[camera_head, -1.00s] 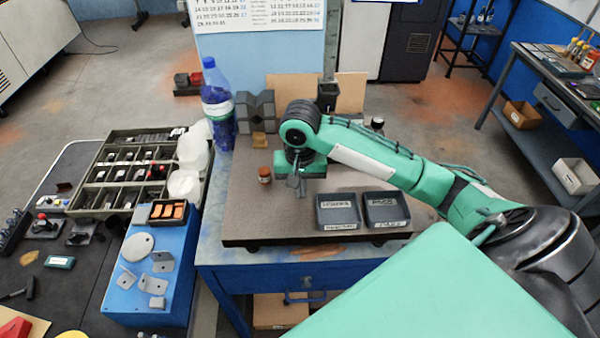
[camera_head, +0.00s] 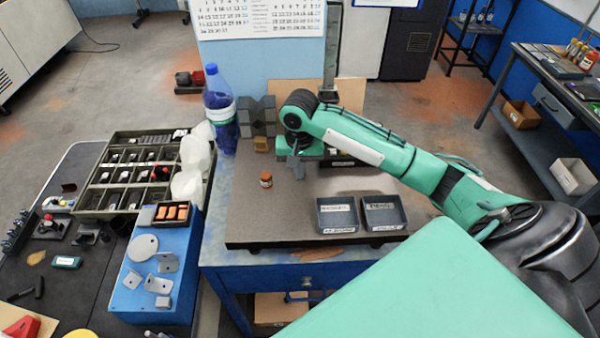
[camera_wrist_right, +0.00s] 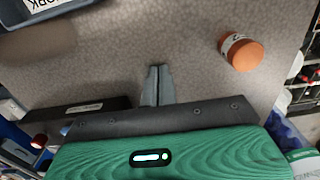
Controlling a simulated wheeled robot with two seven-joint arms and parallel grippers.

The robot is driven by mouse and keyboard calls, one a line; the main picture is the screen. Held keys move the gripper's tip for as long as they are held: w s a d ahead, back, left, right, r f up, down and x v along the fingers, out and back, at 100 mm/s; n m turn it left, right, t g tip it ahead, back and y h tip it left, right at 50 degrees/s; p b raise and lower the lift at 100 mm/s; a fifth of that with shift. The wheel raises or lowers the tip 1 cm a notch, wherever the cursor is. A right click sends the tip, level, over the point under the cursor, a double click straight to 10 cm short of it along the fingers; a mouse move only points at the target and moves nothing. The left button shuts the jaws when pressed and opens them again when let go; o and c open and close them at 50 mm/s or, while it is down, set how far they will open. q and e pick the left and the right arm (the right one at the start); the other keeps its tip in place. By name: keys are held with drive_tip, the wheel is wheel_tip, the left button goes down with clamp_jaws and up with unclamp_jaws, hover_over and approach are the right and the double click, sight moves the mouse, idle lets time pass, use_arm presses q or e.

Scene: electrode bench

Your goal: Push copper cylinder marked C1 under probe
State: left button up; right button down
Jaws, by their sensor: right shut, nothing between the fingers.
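A small copper-orange cylinder (camera_head: 266,180) with a white label band stands upright on the grey bench plate (camera_head: 275,222). In the right wrist view the cylinder (camera_wrist_right: 246,54) is at the upper right; the mark on its label is only partly visible. My right gripper (camera_head: 297,172) is shut and empty, pointing down to the right of and slightly behind the cylinder, apart from it. Its closed fingertips also show in the right wrist view (camera_wrist_right: 160,70). I cannot make out the probe; my right arm hides part of the plate's back. My left gripper is out of view.
Two labelled dark trays (camera_head: 337,215) (camera_head: 383,212) stand at the plate's front right. Grey blocks (camera_head: 257,115), a small brass-coloured block (camera_head: 261,144) and a blue bottle (camera_head: 219,110) are at the back left. The plate around and in front of the cylinder is clear.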

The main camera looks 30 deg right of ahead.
drive_tip(key=shift+w+d, duration=0.2)
drive_tip(key=shift+w, duration=0.05)
